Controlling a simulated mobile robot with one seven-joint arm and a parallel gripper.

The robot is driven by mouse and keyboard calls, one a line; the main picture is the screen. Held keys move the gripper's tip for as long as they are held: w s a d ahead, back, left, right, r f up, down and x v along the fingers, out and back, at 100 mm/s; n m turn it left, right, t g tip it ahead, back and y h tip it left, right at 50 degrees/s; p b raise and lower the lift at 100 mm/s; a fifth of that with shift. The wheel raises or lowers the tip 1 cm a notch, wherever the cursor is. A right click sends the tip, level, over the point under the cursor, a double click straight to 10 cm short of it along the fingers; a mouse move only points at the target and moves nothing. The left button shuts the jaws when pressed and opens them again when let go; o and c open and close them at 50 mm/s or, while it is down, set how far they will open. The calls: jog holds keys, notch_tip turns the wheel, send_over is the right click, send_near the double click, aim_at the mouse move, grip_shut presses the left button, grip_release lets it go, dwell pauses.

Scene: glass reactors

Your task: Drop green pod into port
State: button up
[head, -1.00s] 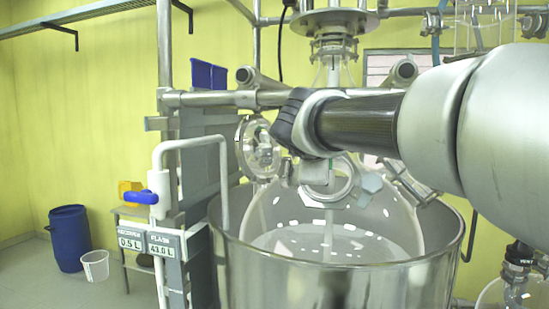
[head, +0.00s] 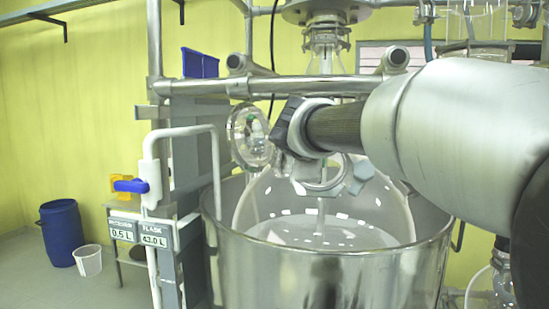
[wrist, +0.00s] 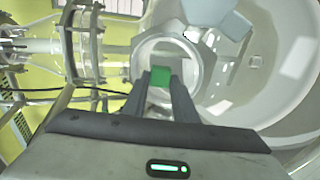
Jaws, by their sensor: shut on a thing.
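The green pod (wrist: 160,77) is a small green block in the wrist view. It sits between the tips of my gripper (wrist: 160,86), which is shut on it. The round port (wrist: 170,62), a pale ring opening, lies just past the pod, which overlaps it in the picture. I cannot tell the gap between them. In the head view the port's ring (head: 322,182) shows on the glass vessel (head: 340,210), below my wrist. My fingertips are not clear there.
A clear glass disc (head: 250,135) stands left of my wrist, with a small green patch showing at it. A steel rail (head: 220,88) runs behind my arm. The metal tub (head: 330,280) surrounds the vessel.

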jog(key=o, duration=1.1)
jog(key=b+v, duration=0.1)
jog(key=v, duration=1.6)
jog(key=shift+s+r, duration=0.1)
jog(key=shift+s, duration=0.1)
jog(key=s+d+f+m+g+y+p, duration=0.1)
jog(key=s+f+m+g+p, duration=0.1)
jog(key=s+f+m, duration=0.2)
jog(key=s+d+f+m+g+y+p, duration=0.2)
jog(key=s+f+m, duration=0.3)
jog(key=s+f, duration=0.3)
jog(key=s+d+f+m+g+y+p, duration=0.1)
jog(key=s+f+m, duration=0.4)
jog(key=f, duration=0.7)
jog(key=shift+s+d+f+g+p, duration=0.2)
jog(key=shift+d+g+p, duration=0.15)
jog(key=shift+g, duration=0.35)
jog(key=shift+s+d+f+g+p, duration=0.25)
jog(key=shift+d+g+p, duration=0.15)
jog(key=shift+g, duration=0.3)
